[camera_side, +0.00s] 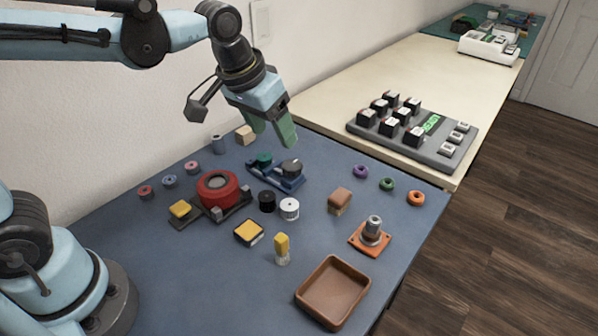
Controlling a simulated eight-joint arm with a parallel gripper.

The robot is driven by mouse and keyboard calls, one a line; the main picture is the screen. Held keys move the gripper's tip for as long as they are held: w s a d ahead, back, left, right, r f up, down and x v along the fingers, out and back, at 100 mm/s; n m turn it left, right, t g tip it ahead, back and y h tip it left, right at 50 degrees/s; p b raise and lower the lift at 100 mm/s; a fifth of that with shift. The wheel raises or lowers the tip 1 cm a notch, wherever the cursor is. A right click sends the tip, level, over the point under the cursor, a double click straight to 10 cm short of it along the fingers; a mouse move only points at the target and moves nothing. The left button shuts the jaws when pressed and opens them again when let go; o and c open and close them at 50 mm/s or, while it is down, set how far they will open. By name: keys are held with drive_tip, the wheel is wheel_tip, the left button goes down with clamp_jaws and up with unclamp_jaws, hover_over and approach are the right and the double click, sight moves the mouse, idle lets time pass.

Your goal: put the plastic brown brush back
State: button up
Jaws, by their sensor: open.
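A small brown block-like piece with a lighter lower part (340,201) sits on the blue mat, right of the middle. It may be the brown brush, but it is too small to be sure. My gripper (274,132) has green fingers, is open and empty, and hangs above the back part of the mat, up and to the left of the brown piece and apart from it. A brown open tray (303,295) lies at the front of the mat and looks empty.
A blue fixture with dark and green parts (287,181) stands below my gripper. A red round device (217,187), a yellow-topped piece (282,249) and an orange base with a metal cylinder (371,236) stand nearby. A grey key panel (412,132) is on the pale table.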

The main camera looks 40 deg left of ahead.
drive_tip(key=s+a+f+t, duration=0.3)
drive_tip(key=s+a, duration=0.4)
drive_tip(key=s, duration=0.1)
drive_tip(key=shift+s+y, duration=0.15)
drive_tip(key=shift+y, duration=0.15)
idle(0.9)
